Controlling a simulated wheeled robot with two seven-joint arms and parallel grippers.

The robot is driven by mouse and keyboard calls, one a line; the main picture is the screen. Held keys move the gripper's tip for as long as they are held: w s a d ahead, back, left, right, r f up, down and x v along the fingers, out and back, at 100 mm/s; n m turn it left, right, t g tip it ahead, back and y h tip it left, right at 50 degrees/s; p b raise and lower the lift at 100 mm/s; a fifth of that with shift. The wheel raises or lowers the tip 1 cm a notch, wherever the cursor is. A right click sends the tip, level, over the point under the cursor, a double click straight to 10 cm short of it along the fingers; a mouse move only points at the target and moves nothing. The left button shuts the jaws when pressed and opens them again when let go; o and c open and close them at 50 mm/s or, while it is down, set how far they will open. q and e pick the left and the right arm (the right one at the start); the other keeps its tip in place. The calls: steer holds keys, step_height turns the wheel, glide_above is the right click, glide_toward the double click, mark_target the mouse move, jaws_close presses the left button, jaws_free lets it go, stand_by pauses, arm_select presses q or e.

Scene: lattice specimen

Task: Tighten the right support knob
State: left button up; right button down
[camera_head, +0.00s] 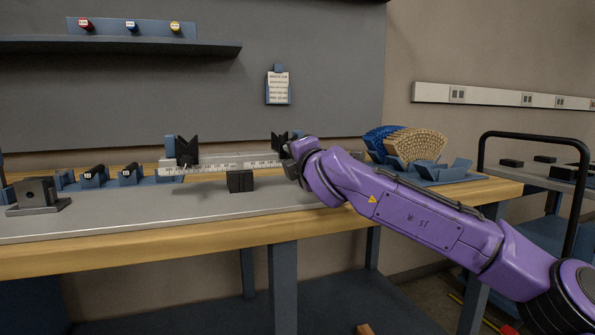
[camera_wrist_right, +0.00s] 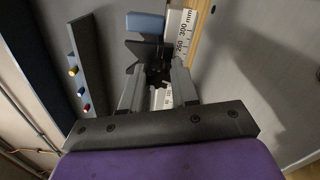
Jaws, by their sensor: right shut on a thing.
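A white ruled rail (camera_head: 225,166) runs along the bench top, and its scale also shows in the wrist view (camera_wrist_right: 184,38). The left support (camera_head: 186,151) is a black V-shaped block on the rail. The right support (camera_head: 279,142) is a similar black block, partly hidden behind my right gripper. My right gripper (camera_wrist_right: 156,77) is at this support, with its two grey fingers shut on a small dark part, which looks like the support knob (camera_wrist_right: 157,69). The knob is mostly hidden between the fingers. A blue part (camera_wrist_right: 145,23) lies just beyond the fingers. My left gripper is not in view.
A black block (camera_head: 240,181) stands in front of the rail. A grey fixture (camera_head: 38,196) sits at the left of the bench. A blue holder with lattice pieces (camera_head: 415,147) stands at right. The front strip of the bench is clear.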

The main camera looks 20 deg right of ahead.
steer(key=shift+a+f+m+b, duration=0.1)
steer(key=shift+m+b, duration=0.35)
steer(key=shift+m, duration=0.05)
steer(key=c, duration=0.8)
jaws_free()
steer(key=shift+c, duration=0.2)
steer(key=shift+s, duration=0.15)
steer(key=s, duration=1)
steer(key=shift+s+d+b, duration=0.1)
steer(key=shift+d+b, duration=0.15)
steer(key=shift+b, duration=0.05)
